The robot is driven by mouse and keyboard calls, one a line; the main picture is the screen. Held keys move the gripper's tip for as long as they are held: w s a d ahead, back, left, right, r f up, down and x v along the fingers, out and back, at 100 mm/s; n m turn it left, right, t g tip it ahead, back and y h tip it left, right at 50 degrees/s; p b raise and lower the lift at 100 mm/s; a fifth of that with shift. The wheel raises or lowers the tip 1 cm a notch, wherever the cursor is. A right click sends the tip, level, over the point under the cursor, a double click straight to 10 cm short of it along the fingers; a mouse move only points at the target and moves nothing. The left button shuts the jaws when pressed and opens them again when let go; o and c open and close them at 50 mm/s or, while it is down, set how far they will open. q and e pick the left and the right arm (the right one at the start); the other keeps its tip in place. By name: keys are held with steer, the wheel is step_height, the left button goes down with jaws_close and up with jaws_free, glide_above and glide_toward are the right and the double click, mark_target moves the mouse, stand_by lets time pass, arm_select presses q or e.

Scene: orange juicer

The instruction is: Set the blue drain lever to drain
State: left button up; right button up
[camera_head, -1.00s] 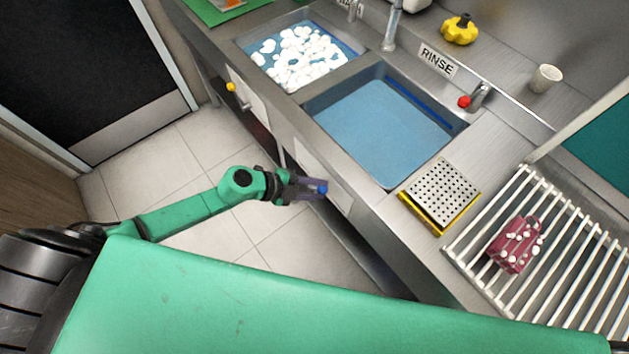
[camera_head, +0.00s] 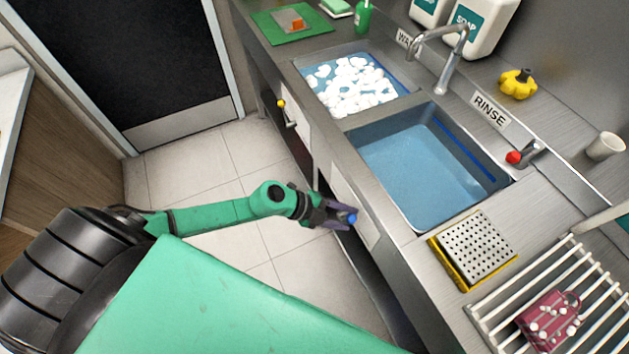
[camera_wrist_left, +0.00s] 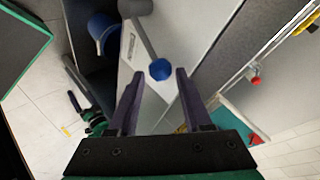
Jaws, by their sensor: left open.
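The blue drain lever has a round blue knob (camera_head: 351,218) on the white panel (camera_head: 354,205) of the counter front, below the rinse basin. In the left wrist view the blue knob (camera_wrist_left: 160,69) sits at the end of a grey stem, between and just beyond my fingertips. My left gripper (camera_head: 345,215) is open around the knob's line, its fingers on either side; I cannot tell if they touch it. The gripper also shows in the left wrist view (camera_wrist_left: 155,75).
The rinse basin (camera_head: 399,215) holds blue water. The wash basin (camera_head: 340,119) holds white foam. A yellow-knobbed lever (camera_head: 281,103) sits on the front farther left. A red-knobbed tap (camera_head: 513,157), perforated tray (camera_head: 433,247) and rack with a maroon mug (camera_head: 548,318) are at right.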

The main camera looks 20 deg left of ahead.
arm_select(q)
steer(key=p+v, duration=0.1)
steer(key=v, duration=1.3)
steer(key=shift+p, duration=0.3)
